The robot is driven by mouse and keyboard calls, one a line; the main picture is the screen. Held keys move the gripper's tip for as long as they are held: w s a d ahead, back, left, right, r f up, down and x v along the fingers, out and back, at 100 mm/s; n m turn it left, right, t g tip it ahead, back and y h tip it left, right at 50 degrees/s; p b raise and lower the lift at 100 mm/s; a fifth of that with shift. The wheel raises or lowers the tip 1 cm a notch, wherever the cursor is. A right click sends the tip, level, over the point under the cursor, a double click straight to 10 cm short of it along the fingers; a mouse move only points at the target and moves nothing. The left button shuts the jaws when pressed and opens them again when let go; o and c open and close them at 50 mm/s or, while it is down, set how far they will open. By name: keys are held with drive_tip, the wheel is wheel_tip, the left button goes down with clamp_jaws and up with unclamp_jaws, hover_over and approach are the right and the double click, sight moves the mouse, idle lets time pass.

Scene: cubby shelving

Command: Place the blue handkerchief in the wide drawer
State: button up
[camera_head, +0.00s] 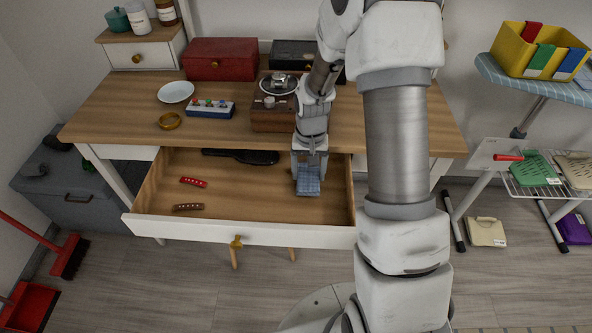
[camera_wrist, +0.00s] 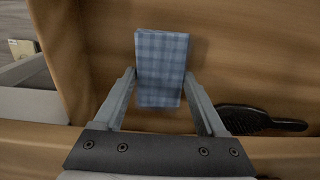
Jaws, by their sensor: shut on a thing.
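The blue checked handkerchief (camera_head: 308,186) is folded into a small block. My gripper (camera_head: 309,172) is shut on it, inside the outline of the open wide drawer (camera_head: 250,231). In the wrist view the handkerchief (camera_wrist: 161,65) sits between the two fingers (camera_wrist: 160,95), over the drawer's wooden floor (camera_wrist: 240,60). I cannot tell whether its underside touches the drawer floor. The drawer is pulled out from the desk and has a white front with a brass knob.
The drawer also holds a black hairbrush (camera_head: 240,156), which shows in the wrist view (camera_wrist: 258,120), a red pocketknife (camera_head: 193,182) and a brown one (camera_head: 188,207). The drawer's middle is bare. A brown record player (camera_head: 272,114) stands on the desk (camera_head: 120,115) above.

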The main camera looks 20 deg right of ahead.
drive_tip(key=w+a, duration=0.2)
drive_tip(key=a, duration=0.1)
drive_tip(key=shift+w+f+b, duration=0.1)
drive_tip(key=shift+w+b, duration=0.25)
drive_tip(key=shift+s+d+f+b, duration=0.1)
drive_tip(key=shift+f+b, duration=0.25)
drive_tip(key=shift+f, duration=0.25)
drive_tip(key=shift+r, duration=0.1)
